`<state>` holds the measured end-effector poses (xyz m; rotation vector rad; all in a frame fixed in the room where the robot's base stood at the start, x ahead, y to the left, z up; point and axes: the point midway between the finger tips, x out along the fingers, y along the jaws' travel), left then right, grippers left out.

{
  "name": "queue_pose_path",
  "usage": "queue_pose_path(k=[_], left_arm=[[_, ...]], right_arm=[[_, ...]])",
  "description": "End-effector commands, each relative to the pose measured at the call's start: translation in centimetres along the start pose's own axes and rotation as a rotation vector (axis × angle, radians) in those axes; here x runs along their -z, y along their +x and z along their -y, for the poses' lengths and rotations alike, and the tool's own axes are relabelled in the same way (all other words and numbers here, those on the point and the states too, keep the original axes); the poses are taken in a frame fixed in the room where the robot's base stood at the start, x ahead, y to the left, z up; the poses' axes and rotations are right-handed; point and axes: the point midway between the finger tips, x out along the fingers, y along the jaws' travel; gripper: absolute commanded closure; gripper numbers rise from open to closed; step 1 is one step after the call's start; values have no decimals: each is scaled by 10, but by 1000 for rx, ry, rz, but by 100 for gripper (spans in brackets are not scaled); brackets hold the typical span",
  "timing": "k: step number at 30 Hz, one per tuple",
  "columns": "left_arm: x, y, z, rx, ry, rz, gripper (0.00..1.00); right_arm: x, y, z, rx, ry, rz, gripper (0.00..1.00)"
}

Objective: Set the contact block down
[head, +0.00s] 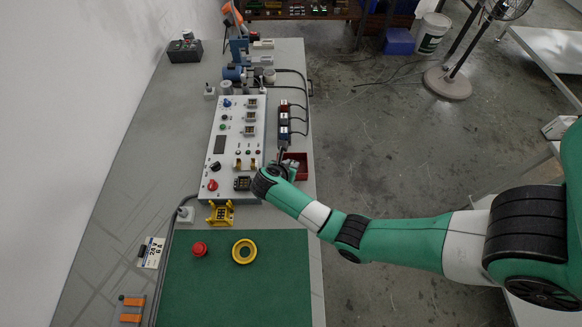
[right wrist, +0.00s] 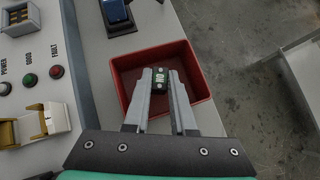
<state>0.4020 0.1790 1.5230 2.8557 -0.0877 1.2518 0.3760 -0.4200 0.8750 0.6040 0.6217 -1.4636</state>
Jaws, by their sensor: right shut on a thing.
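In the right wrist view the block sits between the fingertips, over the red bin (right wrist: 188,51). I cannot tell whether it touches the bin's floor. In the head view the right gripper (head: 284,160) is at the near left side of the red bin (head: 303,166), and the block is too small to make out. My left gripper is not in view.
The white control panel (head: 234,130) stands just left of the bin. The green mat (head: 285,290) holds a red mushroom button (head: 199,249) and a yellow ring (head: 244,251). A yellow holder (head: 221,214) stands behind the mat. The table's right edge is close to the bin.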

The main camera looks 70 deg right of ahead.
Motion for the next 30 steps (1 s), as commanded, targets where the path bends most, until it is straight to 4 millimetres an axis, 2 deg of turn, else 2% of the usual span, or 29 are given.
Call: queue_pose_path(k=[2, 12, 13, 15, 24, 26, 30], left_arm=[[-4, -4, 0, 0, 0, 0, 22], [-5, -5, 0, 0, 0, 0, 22], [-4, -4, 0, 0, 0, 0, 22], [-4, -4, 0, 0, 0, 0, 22], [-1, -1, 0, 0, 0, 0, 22], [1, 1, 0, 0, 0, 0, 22], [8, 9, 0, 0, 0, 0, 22]], right_arm=[[7, 6, 0, 0, 0, 0, 100], [9, 8, 0, -1, 0, 0, 100], [8, 8, 0, -1, 0, 0, 73], [8, 7, 0, -1, 0, 0, 64], [4, 3, 0, -2, 1, 1, 64], [5, -4, -1, -4, 0, 1, 64], [3, -34, -1, -6, -1, 2, 64]])
